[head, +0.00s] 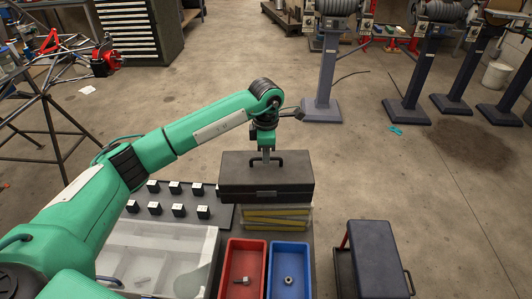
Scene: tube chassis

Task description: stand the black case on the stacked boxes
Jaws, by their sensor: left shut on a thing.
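The black case (265,178) is in the middle of the head view, upright and level, with its handle on top. My left gripper (266,156) comes down from above and is shut on that handle. A clear box (302,224) with yellow strips inside shows just below the case's front edge. It may be part of the stacked boxes; the case hides its back and whatever is behind it. I cannot tell whether the case touches it or hangs above it. My right gripper is not in view.
A red bin (233,250) and a blue bin (288,251) stand in front, each holding a small metal part. A whitish translucent tray (190,236) and several black blocks lie left. A dark padded stool (378,260) stands right. Open floor (355,175) lies beyond it.

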